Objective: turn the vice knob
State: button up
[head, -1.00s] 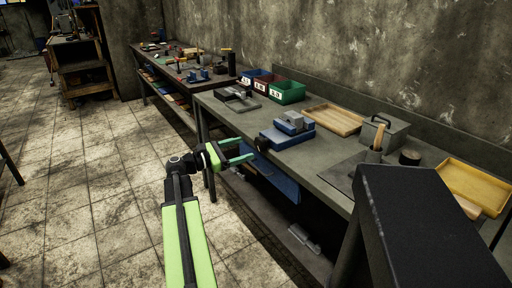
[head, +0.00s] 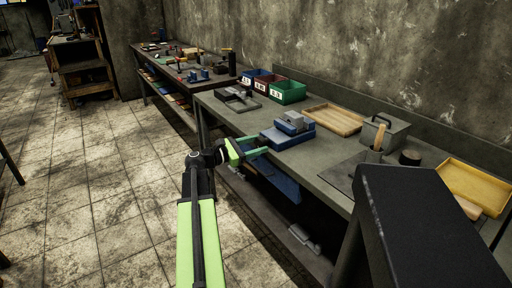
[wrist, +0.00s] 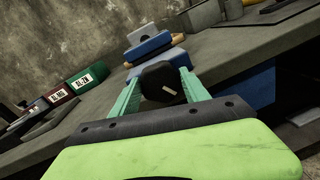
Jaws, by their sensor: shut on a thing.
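The blue and grey vice (head: 287,131) sits at the front edge of the grey workbench. In the wrist view its blue body (wrist: 152,50) is straight ahead, tilted in the picture. The black vice knob (wrist: 161,83) carries a pale mark and faces my wrist camera. My gripper (head: 262,143) is at the bench's front edge, level with the vice. In the wrist view its green fingers (wrist: 160,77) stand on both sides of the knob, shut on it. The knob is small and hard to make out in the head view.
Red, blue and green (head: 287,91) labelled bins stand behind the vice. A wooden tray (head: 333,119), a grey box (head: 385,133) and a yellow tray (head: 476,186) lie to the right on the bench (head: 318,158). The tiled floor (head: 90,200) to the left is clear.

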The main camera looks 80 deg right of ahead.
jog(key=c, duration=0.4)
jog(key=shift+m+p, duration=0.35)
jog(key=shift+m, duration=0.85)
jog(key=m, duration=0.3)
jog(key=shift+s+a+t, duration=0.1)
jog(key=shift+t, duration=0.2)
jog(key=o, duration=1.3)
jog(key=shift+o, duration=0.2)
jog(key=p+v, duration=0.1)
jog(key=v, duration=1.6)
jog(key=shift+w, duration=0.2)
jog(key=shift+a, duration=0.1)
